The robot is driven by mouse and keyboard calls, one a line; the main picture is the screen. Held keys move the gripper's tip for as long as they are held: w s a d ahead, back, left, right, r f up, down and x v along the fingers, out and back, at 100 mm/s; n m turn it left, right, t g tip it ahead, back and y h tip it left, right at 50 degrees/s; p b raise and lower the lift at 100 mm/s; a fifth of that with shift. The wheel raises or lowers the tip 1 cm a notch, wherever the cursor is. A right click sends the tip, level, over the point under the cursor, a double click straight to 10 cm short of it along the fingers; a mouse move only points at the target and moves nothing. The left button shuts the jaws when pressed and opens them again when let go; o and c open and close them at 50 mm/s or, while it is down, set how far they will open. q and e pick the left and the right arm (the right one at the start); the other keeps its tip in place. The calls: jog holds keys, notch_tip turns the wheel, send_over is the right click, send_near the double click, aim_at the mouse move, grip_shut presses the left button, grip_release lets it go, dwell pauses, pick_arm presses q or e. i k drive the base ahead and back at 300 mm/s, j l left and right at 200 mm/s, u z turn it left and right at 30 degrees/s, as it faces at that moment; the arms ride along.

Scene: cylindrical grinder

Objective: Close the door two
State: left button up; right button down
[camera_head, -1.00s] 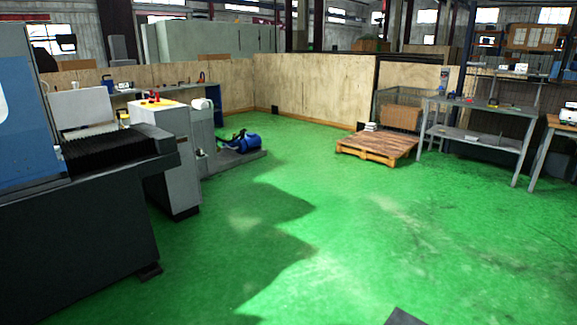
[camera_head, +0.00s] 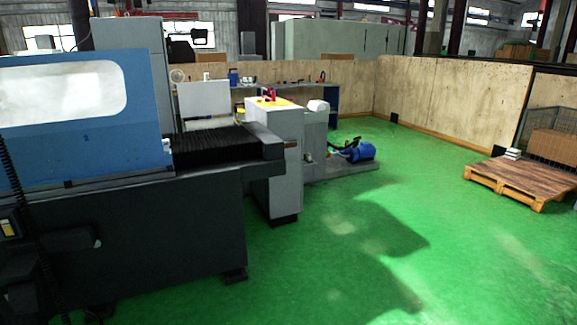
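The cylindrical grinder (camera_head: 110,240) fills the left side of the head view, with a dark grey base. A blue panel with a pale window (camera_head: 85,135) stands on its upper front; it looks like a door of the machine, but I cannot tell which door it is or how far open. Black bellows (camera_head: 215,147) lie to the right of the blue panel. Neither of my grippers shows in the view.
A wooden pallet (camera_head: 518,182) lies at the right. The green floor (camera_head: 400,260) between is clear.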

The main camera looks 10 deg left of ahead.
aim_at(40, 90)
jog(key=i+u, duration=0.4)
jog(key=i, duration=0.15)
jog(key=i+u, duration=0.4)
jog(key=i, duration=0.15)
jog(key=i+u, duration=0.35)
jog(key=i, duration=0.2)
jog(key=i+l+u, duration=0.1)
jog(key=i+u, duration=0.3)
jog(key=i, duration=0.15)
